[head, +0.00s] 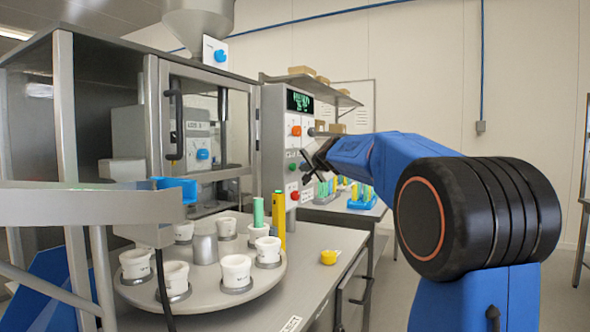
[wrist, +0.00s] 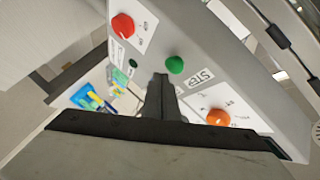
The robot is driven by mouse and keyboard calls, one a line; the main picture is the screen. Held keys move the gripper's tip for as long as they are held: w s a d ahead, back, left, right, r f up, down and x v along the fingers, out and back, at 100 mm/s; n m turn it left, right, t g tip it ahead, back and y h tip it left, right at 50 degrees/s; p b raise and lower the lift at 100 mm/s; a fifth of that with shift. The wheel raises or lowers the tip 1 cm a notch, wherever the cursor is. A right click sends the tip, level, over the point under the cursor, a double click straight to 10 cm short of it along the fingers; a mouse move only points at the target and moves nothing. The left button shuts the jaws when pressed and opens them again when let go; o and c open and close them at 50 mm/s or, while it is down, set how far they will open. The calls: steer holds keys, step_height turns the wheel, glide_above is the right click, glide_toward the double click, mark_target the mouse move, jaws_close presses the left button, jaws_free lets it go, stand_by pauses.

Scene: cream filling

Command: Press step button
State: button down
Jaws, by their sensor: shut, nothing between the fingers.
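The control panel (head: 275,130) stands at the right side of the machine. In the wrist view a green button (wrist: 175,65) sits beside a label reading STEP. It shows small in the head view (head: 304,167). My gripper (head: 308,163) is shut and empty, in front of the panel near this button. In the wrist view its dark closed fingertips (wrist: 160,80) appear just beside the green button. I cannot tell whether they touch the panel. An orange knob (wrist: 218,117) and a red button (wrist: 122,25) lie on either side of the green one.
A turntable (head: 205,295) with several white cups stands left of the panel. A yellow bar (head: 278,218) and a green cylinder (head: 258,212) rise at its right edge. A yellow piece (head: 328,257) lies on the counter. A shelf (head: 345,99) is behind my arm.

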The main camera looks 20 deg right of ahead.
steer(key=shift+w+a, duration=0.1)
stand_by(0.4)
steer(key=shift+w+a, duration=0.15)
steer(key=shift+w, duration=0.1)
steer(key=shift+w+a, duration=0.35)
steer(key=shift+w, duration=0.1)
stand_by(1.0)
steer(key=shift+s+d, duration=0.1)
steer(key=shift+s, duration=0.05)
stand_by(0.3)
steer(key=shift+s+d, duration=0.5)
steer(key=shift+s, duration=0.15)
steer(key=s+d, duration=0.1)
steer(key=s, duration=0.1)
steer(key=s+d, duration=0.2)
stand_by(0.5)
steer(key=shift+d, duration=0.1)
stand_by(0.6)
